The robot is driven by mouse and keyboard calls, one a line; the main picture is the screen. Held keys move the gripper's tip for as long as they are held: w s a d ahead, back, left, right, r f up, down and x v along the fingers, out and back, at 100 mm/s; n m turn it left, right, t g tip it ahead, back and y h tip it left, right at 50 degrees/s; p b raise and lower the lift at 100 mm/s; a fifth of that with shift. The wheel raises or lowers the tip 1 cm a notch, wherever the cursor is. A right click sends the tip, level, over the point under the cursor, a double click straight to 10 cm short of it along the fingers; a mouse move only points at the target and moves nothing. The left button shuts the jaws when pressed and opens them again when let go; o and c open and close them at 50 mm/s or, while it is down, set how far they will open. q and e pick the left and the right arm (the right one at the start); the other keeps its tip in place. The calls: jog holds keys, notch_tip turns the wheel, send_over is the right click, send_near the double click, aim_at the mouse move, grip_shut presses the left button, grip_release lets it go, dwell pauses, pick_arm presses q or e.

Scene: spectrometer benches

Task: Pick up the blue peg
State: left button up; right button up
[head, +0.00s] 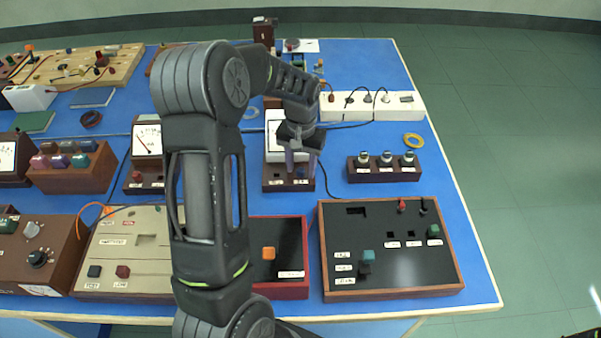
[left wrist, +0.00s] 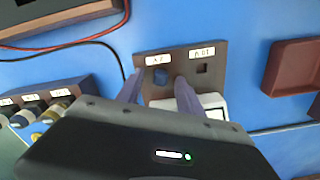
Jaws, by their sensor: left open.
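The blue peg (left wrist: 160,76) stands in a brown wooden base (left wrist: 219,55) beside a square dark hole (left wrist: 202,68), with a white label by each. In the head view this base (head: 268,188) is the front of a meter box with a white face. My left gripper (head: 292,162) points down over this base. In the left wrist view its two purple-grey fingers (left wrist: 158,82) are apart, with the peg showing between their tips. I cannot tell whether the tips are level with the peg or above it. My right gripper is not in view.
A brown block with several metal knobs (head: 385,175) stands to the right of the meter box. A red-rimmed black tray (head: 290,235) and a larger wooden panel (head: 400,270) lie in front. A white power strip (head: 390,105) lies behind. Blue table shows around a yellow ring (head: 413,141).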

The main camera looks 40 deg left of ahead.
pick_arm(q)
jog(key=shift+c, duration=0.4)
grip_shut()
